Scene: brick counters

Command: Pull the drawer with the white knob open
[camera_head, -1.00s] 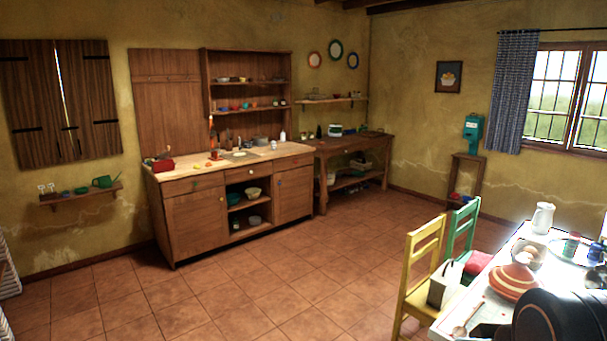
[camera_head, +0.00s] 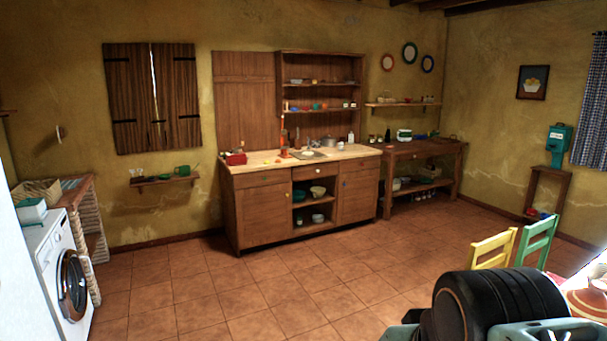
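A wooden kitchen cabinet (camera_head: 262,213) stands against the far wall under a light countertop. A row of drawers runs below its top: a left drawer (camera_head: 262,178), a middle drawer (camera_head: 315,171) and a right drawer (camera_head: 360,165). All look closed. Open shelves (camera_head: 314,217) with bowls are below the middle drawer. My dark arm links show at the lower right, far from the cabinet. My gripper is not visible.
Tiled floor (camera_head: 270,290) is clear between me and the cabinet. A white washing machine (camera_head: 50,262) and a brick counter (camera_head: 86,235) stand at the left. A yellow chair (camera_head: 493,249), a green chair (camera_head: 537,240) and a table edge are at the right. A wooden side table (camera_head: 425,150) stands beside the cabinet.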

